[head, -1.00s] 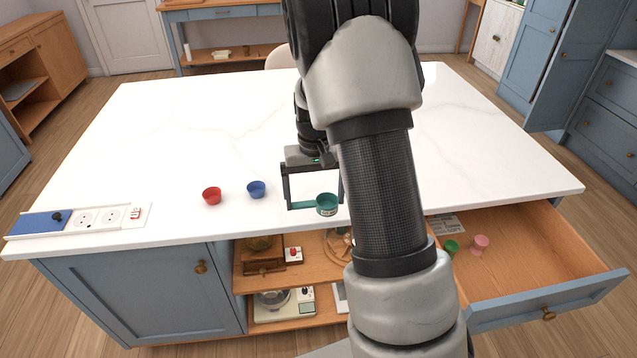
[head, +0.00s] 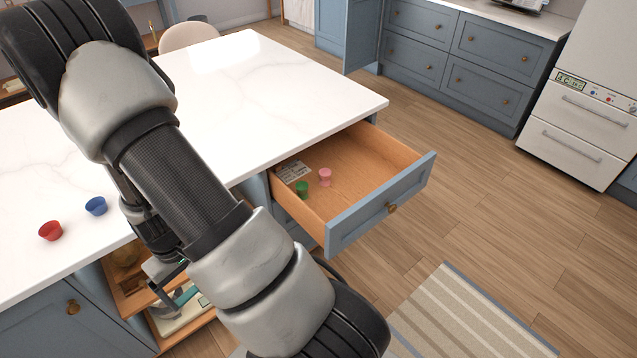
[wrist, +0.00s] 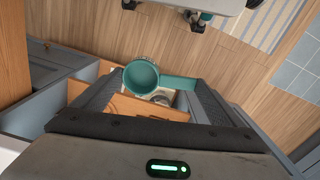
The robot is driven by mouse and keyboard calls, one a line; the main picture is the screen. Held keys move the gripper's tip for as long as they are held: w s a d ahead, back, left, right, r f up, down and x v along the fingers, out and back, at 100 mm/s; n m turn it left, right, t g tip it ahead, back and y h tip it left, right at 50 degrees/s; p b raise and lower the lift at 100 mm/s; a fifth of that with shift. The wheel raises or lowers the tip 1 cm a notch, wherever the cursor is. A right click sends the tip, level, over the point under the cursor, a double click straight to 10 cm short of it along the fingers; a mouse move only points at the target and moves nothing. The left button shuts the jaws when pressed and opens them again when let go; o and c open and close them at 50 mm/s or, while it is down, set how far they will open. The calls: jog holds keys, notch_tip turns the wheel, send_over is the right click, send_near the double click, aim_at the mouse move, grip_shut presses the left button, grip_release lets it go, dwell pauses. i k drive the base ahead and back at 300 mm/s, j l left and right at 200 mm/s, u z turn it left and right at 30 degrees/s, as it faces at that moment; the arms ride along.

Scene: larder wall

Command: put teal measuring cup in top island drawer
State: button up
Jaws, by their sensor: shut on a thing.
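The teal measuring cup (wrist: 141,78) is held between the fingertips of my gripper (wrist: 160,84) in the wrist view. Its round bowl faces the camera and its handle points right. In the head view my gripper (head: 172,284) is low, off the island's front edge, in front of the open shelves; a bit of the teal cup (head: 187,295) shows there, mostly hidden by my arm. The top island drawer (head: 383,208) is pulled open to the right of my arm. A green cup (head: 302,189) and a pink cup (head: 325,176) stand inside it, with a printed card (head: 293,171).
A red cup (head: 50,231) and a blue cup (head: 96,205) stand on the white island top (head: 270,85). Wooden shelves (head: 135,297) are below. The drawer's front and right part is bare. Wooden floor and a striped rug (head: 455,315) lie beyond.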

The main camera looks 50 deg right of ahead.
aim_at(369, 180)
jog(key=k+z, duration=0.2)
jog(key=z, duration=0.2)
jog(key=k+l+z, duration=0.1)
jog(key=z, duration=0.25)
jog(key=l+z, duration=0.7)
jog(key=i+l, duration=0.15)
jog(key=l, duration=0.2)
jog(key=i+l, duration=0.1)
jog(key=l, duration=0.25)
jog(key=i+l, duration=0.15)
jog(key=l, duration=0.2)
jog(key=i+l, duration=0.1)
jog(key=l, duration=0.25)
jog(key=i+l, duration=0.15)
jog(key=l, duration=0.2)
